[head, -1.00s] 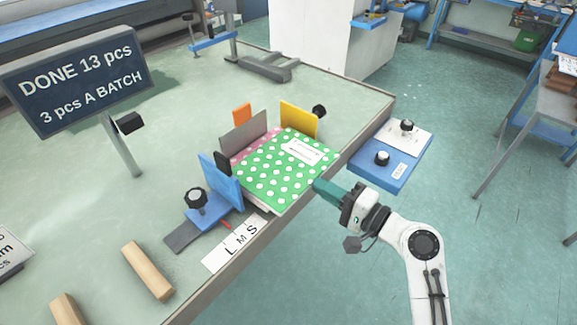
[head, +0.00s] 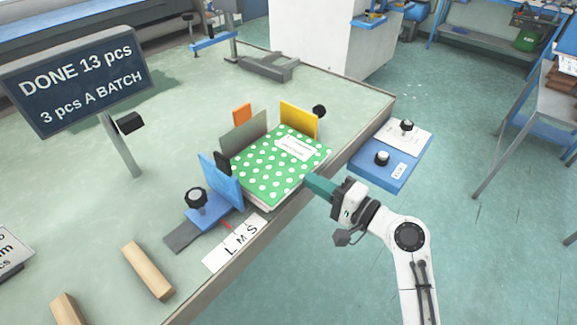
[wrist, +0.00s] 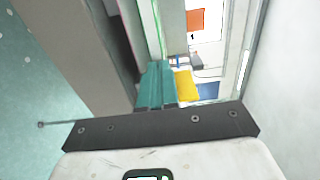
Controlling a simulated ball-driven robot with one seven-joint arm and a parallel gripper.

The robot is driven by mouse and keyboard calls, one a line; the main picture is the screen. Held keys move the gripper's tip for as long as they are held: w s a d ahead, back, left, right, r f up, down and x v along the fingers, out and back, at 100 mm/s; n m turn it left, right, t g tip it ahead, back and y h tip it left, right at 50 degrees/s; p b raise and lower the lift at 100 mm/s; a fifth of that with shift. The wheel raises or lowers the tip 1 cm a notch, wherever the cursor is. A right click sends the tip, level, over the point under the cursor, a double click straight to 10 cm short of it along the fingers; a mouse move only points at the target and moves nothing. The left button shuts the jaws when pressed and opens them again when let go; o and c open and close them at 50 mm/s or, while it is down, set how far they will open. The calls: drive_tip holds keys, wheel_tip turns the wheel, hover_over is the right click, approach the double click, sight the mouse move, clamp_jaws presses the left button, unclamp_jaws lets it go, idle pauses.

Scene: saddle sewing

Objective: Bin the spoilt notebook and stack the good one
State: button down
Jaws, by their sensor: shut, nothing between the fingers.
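A green notebook with white dots and a white label (head: 272,170) lies flat on top of a stack at the table's edge, between a blue plate (head: 221,178), a grey plate (head: 243,132) and a yellow plate (head: 299,119). What lies under it is mostly hidden; pale page edges show at the front. My gripper (head: 311,183) is shut and empty, its teal fingertips close beside the notebook's right edge. Whether they touch it I cannot tell. In the wrist view the shut fingers (wrist: 157,82) point toward a thin green edge (wrist: 156,25). I see no bin for certain.
A blue panel with black knobs (head: 377,172) juts out at the table's right side. A card lettered L M S (head: 236,241) lies in front of the blue plate. Wooden blocks (head: 147,271) lie at lower left. A sign (head: 77,79) stands at left. The table behind is mostly clear.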

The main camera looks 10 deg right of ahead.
drive_tip(key=shift+w+a, duration=0.45)
drive_tip(key=shift+w, duration=0.15)
drive_tip(key=v, duration=0.6)
idle(0.5)
idle(0.3)
drive_tip(key=s+d+f+n+g+h, duration=0.1)
drive_tip(key=s+f+n+g+h, duration=0.55)
drive_tip(key=s+f, duration=0.75)
drive_tip(key=s+d+f+n+g+h, duration=0.1)
drive_tip(key=s+d+n+g+h, duration=0.1)
drive_tip(key=s, duration=0.5)
drive_tip(key=s+d+f+n+g+h, duration=0.2)
drive_tip(key=s+d+g, duration=0.2)
drive_tip(key=s, duration=0.4)
drive_tip(key=shift+s+d+f+g, duration=0.25)
drive_tip(key=shift+s+d+g, duration=0.1)
drive_tip(key=shift+g, duration=0.2)
